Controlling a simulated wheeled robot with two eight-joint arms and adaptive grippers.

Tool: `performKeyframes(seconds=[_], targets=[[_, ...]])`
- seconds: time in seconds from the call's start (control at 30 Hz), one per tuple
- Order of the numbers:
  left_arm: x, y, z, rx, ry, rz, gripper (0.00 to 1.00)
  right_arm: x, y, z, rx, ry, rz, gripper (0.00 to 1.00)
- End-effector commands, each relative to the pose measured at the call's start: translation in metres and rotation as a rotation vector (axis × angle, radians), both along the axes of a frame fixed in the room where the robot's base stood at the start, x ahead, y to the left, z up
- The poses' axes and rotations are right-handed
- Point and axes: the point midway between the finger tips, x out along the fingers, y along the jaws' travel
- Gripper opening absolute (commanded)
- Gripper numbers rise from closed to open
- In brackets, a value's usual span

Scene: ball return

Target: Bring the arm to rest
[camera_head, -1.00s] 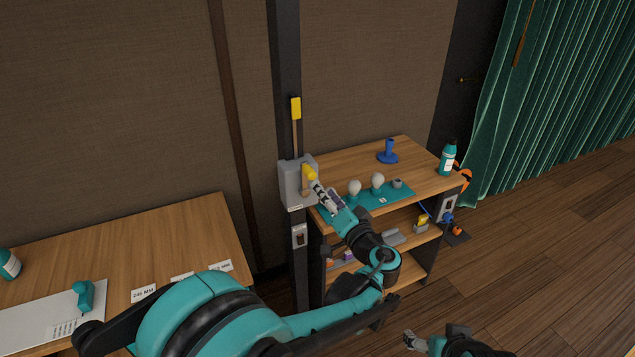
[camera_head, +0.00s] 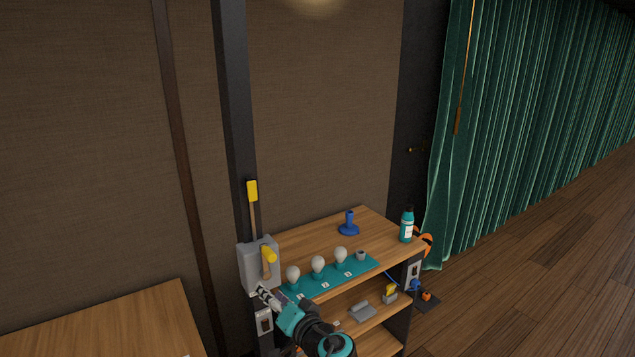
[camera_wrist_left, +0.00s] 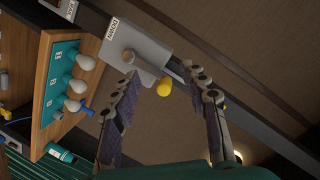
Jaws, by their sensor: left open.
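My left gripper (camera_head: 268,297) is open, low in the head view, just below a grey wall box (camera_head: 251,268) with a yellow knob (camera_head: 268,255). In the left wrist view my left gripper (camera_wrist_left: 165,90) has its two fingers spread, with nothing held between them. The yellow knob (camera_wrist_left: 164,88) shows in the gap between the fingers, beyond them. The grey box (camera_wrist_left: 135,45) with a white label is behind it. My left arm reaches up from the bottom edge. My right gripper is not in view.
A wooden shelf unit (camera_head: 312,236) holds white bulbs (camera_head: 318,264) on a teal mat (camera_head: 332,284), a blue stand (camera_head: 348,226) and a teal bottle (camera_head: 406,226). A dark post (camera_head: 234,120) rises behind the box. A bare tabletop (camera_head: 120,325) is at lower left.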

Motion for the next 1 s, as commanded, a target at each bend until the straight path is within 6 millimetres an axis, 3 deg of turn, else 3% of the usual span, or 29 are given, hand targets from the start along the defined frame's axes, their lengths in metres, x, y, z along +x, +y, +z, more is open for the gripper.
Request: performKeyframes(seconds=[0.03, 0.1, 0.23, 0.37, 0.53, 0.7, 1.0], targets=[[-0.015, 0.025, -0.008, -0.046, 0.062, 0.021, 0.44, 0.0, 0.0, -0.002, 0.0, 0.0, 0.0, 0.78], [-0.038, 0.052, -0.023, -0.125, 0.159, 0.031, 0.44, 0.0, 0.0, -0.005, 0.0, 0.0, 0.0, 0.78], [-0.089, 0.083, -0.052, -0.293, 0.309, 0.032, 0.44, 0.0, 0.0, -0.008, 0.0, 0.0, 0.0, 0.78], [-0.143, 0.094, -0.079, -0.476, 0.409, 0.005, 0.44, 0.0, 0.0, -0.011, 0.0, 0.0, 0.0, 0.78], [-0.2, 0.085, -0.104, -0.7, 0.461, -0.051, 0.44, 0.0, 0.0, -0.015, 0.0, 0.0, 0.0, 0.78], [-0.227, 0.071, -0.115, -0.838, 0.457, -0.1, 0.44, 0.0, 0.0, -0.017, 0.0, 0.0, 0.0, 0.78], [-0.234, 0.065, -0.117, -0.881, 0.45, -0.121, 0.44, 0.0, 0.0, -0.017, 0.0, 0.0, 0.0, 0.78]])
